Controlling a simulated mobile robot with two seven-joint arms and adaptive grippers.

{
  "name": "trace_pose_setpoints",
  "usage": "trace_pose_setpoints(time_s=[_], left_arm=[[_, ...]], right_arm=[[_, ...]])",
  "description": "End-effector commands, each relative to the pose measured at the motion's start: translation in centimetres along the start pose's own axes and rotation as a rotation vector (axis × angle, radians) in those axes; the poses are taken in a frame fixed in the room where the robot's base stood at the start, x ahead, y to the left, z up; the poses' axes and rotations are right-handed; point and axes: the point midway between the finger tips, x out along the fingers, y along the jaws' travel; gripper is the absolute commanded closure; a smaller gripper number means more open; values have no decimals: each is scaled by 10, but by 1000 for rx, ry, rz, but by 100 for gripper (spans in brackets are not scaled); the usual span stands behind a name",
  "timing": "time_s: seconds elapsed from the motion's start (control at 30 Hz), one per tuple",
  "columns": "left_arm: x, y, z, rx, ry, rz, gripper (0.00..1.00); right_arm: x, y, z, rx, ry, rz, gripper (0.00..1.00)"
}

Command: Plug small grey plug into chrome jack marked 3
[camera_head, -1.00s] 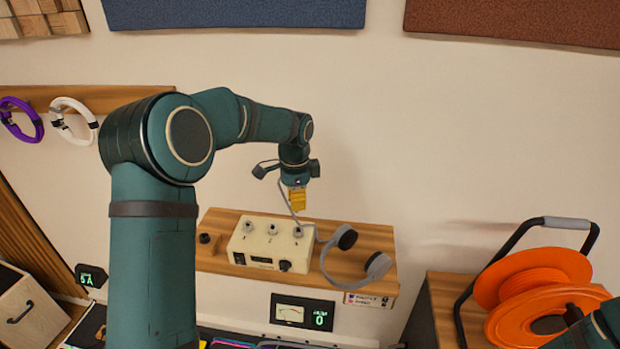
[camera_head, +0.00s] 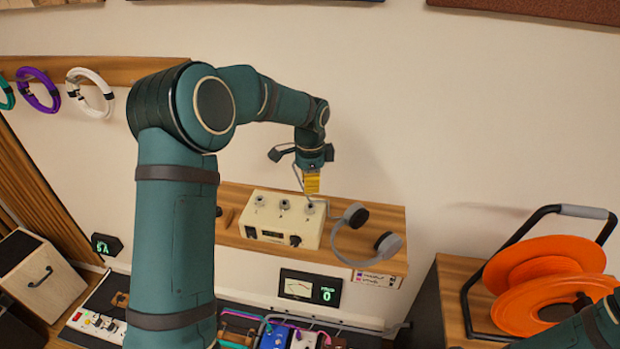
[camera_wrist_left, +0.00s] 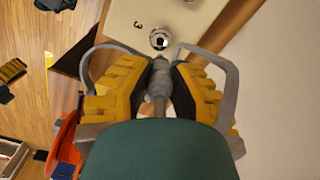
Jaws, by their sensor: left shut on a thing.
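My left gripper (camera_head: 311,184) is over the right end of a cream box (camera_head: 272,202) on the wall shelf. In the left wrist view its yellow-padded fingers (camera_wrist_left: 158,82) are shut on the small grey plug (camera_wrist_left: 158,88), which points toward a chrome jack (camera_wrist_left: 159,39) marked 3. A gap shows between plug tip and jack in that view. In the head view the jack marked 3 (camera_head: 308,208) is the rightmost of three on the box top. The plug is mostly hidden by the fingers in the head view. Only part of my right arm shows, at the lower right.
Grey headphones (camera_head: 384,246) sit on the wooden shelf (camera_head: 391,219) right of the box, with a grey cable (camera_wrist_left: 228,70) looping by the gripper. An orange cable reel (camera_head: 535,300) stands lower right. A meter panel (camera_head: 310,290) is below the shelf.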

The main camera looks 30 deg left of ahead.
Motion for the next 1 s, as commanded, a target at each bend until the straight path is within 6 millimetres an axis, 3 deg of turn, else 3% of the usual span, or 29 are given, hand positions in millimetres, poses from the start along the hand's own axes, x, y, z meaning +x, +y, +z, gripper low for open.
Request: trace_pose_setpoints(time_s=[1.0], left_arm=[[47, 0, 0, 0, 0, 0, 100]], right_arm=[[34, 13, 5, 4, 3, 4, 53]])
